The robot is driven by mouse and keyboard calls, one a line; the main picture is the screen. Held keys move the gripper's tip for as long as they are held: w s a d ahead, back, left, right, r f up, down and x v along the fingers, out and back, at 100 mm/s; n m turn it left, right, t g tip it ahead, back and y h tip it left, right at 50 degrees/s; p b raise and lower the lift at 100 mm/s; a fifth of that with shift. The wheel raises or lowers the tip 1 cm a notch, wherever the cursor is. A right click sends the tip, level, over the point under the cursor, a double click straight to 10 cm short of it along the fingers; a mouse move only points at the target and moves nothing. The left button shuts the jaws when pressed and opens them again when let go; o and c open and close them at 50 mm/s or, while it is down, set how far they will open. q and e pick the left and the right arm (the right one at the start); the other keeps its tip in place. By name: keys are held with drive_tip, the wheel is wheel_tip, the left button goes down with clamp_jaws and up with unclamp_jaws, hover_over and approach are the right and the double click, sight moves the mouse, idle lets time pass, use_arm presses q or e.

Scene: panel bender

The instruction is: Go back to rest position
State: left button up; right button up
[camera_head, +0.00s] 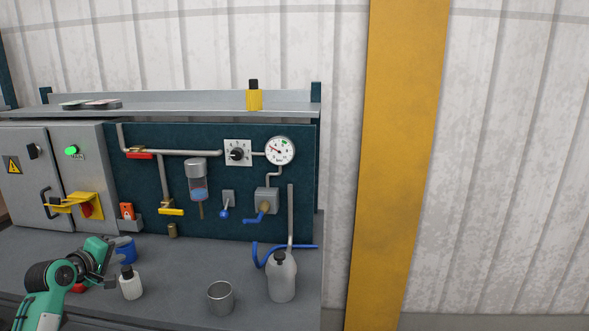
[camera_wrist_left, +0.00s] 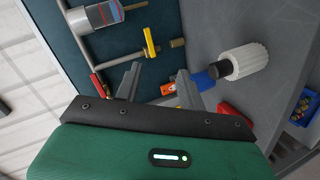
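My left gripper (camera_head: 116,263) is low over the left part of the grey workbench (camera_head: 180,275). In the left wrist view its two fingers (camera_wrist_left: 158,72) stand apart with nothing between them. A small white bottle with a black cap (camera_head: 130,287) stands just right of the gripper; it also shows in the left wrist view (camera_wrist_left: 247,60). A blue object (camera_head: 126,250) is just behind the gripper, partly covered by it, and shows beside the right finger in the wrist view (camera_wrist_left: 204,81). My right gripper is in neither view.
A metal cup (camera_head: 220,298) and a larger bottle (camera_head: 282,280) with a blue tube stand to the right. Behind is a dark panel (camera_head: 250,173) with pipes, valves and a gauge. A cabinet (camera_head: 25,177) stands left. A shelf (camera_head: 200,109) runs above.

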use_arm(q)
drive_tip(key=s+d+f+m+g, duration=0.3)
drive_tip(key=s+d+f+m, duration=0.1)
drive_tip(key=s+d+f, duration=0.55)
drive_tip(key=s+d+f+m+g, duration=0.35)
drive_tip(key=s+d+f, duration=0.35)
drive_tip(key=s+f, duration=0.45)
drive_tip(key=s+d+f+m+g+y, duration=0.1)
drive_tip(key=s+d+m, duration=0.15)
drive_tip(key=s, duration=0.55)
drive_tip(key=s+d+f+m+g, duration=0.2)
drive_tip(key=s+d, duration=0.1)
drive_tip(key=s, duration=0.4)
drive_tip(key=s+d+f+m+g+y, duration=0.1)
drive_tip(key=s+d+m, duration=0.1)
drive_tip(key=s, duration=0.6)
wheel_tip(320, 180, down, 31)
drive_tip(key=g, duration=0.2)
drive_tip(key=s+a+f, duration=0.3)
drive_tip(key=s+f, duration=1.6)
drive_tip(key=f, duration=0.1)
drive_tip(key=shift+s+g, duration=0.35)
drive_tip(key=shift+s, duration=0.05)
